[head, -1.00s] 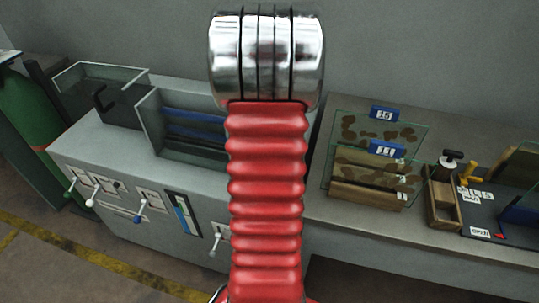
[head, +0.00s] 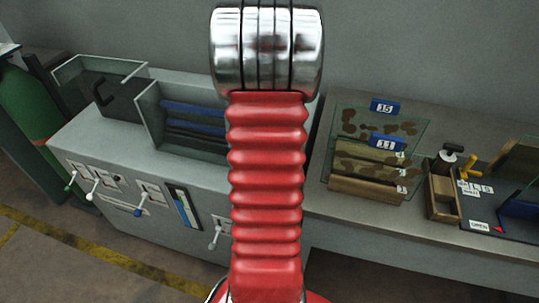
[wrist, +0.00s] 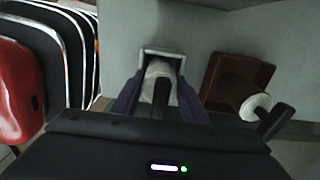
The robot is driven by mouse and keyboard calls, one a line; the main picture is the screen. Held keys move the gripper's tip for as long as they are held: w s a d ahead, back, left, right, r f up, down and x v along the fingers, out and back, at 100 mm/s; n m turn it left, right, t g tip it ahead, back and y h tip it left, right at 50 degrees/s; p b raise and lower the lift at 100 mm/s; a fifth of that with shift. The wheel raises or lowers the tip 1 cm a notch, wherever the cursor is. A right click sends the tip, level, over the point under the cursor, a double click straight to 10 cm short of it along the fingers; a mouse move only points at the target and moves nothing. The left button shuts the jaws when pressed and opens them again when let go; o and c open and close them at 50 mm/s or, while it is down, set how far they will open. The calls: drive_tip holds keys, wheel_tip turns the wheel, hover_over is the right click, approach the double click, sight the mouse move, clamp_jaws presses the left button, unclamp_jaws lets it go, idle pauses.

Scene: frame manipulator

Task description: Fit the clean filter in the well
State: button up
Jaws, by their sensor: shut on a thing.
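In the wrist view my gripper (wrist: 160,88) is shut on the dark grip of a pale, round filter (wrist: 158,70). The filter lies between the two bluish fingers. It is in line with a square opening with a light rim, the well (wrist: 177,58), and overlaps it in the picture. I cannot tell how deep the filter sits, or whether it touches the rim. Its underside is hidden. In the head view the gripper and the held filter do not show; my red arm covers the middle.
A brown wooden box (wrist: 236,82) is right of the well, with a white disc with a black handle (wrist: 256,107) by it. The head view shows a wooden tray (head: 443,198), glass panes with numbered blue tags (head: 384,106), and a grey cabinet with levers (head: 140,200).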

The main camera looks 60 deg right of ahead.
drive_tip(key=o, duration=1.2)
wheel_tip(320, 180, up, 14)
drive_tip(key=shift+f, duration=0.2)
idle(0.7)
